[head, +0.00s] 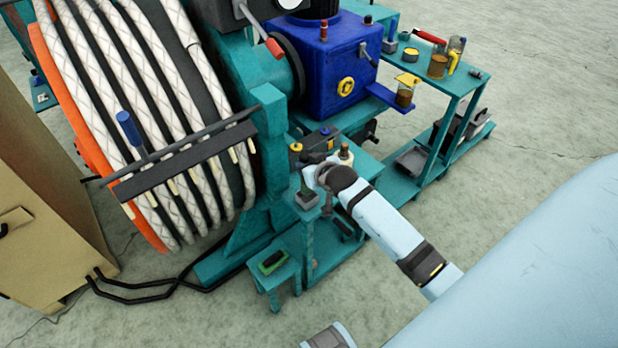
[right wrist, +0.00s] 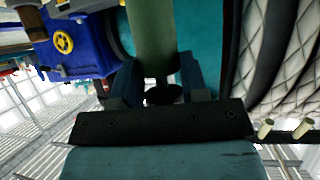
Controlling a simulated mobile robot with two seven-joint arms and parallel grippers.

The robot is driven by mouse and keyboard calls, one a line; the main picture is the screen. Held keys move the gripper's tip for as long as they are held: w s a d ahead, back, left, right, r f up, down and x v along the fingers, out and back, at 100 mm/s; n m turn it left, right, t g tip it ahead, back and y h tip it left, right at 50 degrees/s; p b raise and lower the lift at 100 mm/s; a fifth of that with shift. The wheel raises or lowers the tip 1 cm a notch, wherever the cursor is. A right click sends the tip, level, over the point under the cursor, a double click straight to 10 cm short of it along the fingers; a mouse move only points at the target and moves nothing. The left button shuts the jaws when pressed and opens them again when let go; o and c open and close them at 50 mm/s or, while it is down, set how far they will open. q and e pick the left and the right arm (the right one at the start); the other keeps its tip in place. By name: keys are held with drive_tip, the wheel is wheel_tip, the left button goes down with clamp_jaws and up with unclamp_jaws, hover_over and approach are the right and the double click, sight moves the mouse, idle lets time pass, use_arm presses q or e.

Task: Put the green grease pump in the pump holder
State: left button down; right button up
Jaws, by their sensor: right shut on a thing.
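The green grease pump (right wrist: 152,38) is a smooth green cylinder in the right wrist view, its far end cut off by the top edge. My right gripper (right wrist: 158,84) is shut on it, with one dark finger on each side. In the head view my right arm reaches in from the lower right, and its dark wrist (head: 341,178) is over the small teal bench by the machine. The pump cannot be made out there behind the wrist. I cannot tell which thing is the pump holder. My left gripper does not show.
A large rope drum (head: 150,110) and a blue gearbox (head: 338,75) stand behind the bench. A low teal stool (head: 266,280) with a green item (head: 271,262) is in front. A teal side table (head: 462,82) holds cans and tools. The floor at right is clear.

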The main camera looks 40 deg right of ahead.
sight(309, 192)
wheel_tip(309, 192, down, 4)
drive_tip(key=shift+f+b, duration=0.1)
drive_tip(key=shift+b, duration=0.35)
drive_tip(key=shift+f, duration=0.1)
drive_tip(key=o, duration=1.1)
drive_tip(key=shift+f, duration=0.1)
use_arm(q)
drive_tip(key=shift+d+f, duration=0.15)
